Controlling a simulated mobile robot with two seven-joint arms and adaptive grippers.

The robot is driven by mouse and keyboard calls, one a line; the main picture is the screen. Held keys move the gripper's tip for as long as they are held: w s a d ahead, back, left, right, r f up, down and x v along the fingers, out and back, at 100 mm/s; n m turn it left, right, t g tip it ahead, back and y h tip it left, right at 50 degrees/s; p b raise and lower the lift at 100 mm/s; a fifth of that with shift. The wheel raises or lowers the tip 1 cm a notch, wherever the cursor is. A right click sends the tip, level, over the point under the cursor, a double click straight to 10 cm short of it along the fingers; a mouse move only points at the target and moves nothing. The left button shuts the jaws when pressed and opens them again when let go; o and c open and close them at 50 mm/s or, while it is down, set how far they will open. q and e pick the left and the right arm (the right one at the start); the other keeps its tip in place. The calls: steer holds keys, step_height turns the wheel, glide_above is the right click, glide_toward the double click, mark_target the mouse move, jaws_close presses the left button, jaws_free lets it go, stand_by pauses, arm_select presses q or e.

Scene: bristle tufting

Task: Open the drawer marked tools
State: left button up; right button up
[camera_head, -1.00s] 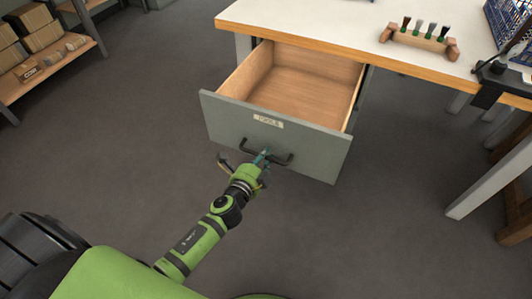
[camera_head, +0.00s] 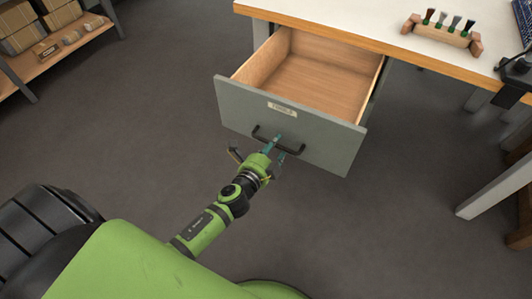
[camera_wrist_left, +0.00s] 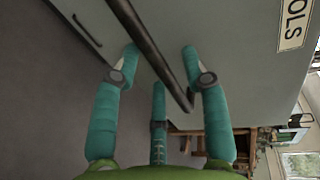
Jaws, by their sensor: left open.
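The grey drawer (camera_head: 310,140) marked TOOLS hangs open under the workbench, and its wooden inside is empty. Its label (camera_head: 283,109) sits above a dark bar handle (camera_head: 290,147); the label also shows in the left wrist view (camera_wrist_left: 292,22). My left gripper (camera_head: 277,146) is at the handle in front of the drawer face. In the left wrist view its teal fingers (camera_wrist_left: 160,62) are spread apart, with the handle bar (camera_wrist_left: 150,45) passing between them. I cannot tell whether any finger touches the bar. My right gripper is not in view.
The white-topped workbench (camera_head: 350,22) with a wooden edge stands behind the drawer. A wooden brush rack (camera_head: 441,36) with several brushes is on it. A shelf with cardboard boxes (camera_head: 58,14) stands at the far left. The grey floor (camera_head: 130,130) left of the drawer is clear.

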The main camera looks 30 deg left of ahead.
arm_select(q)
steer(key=v, duration=1.1)
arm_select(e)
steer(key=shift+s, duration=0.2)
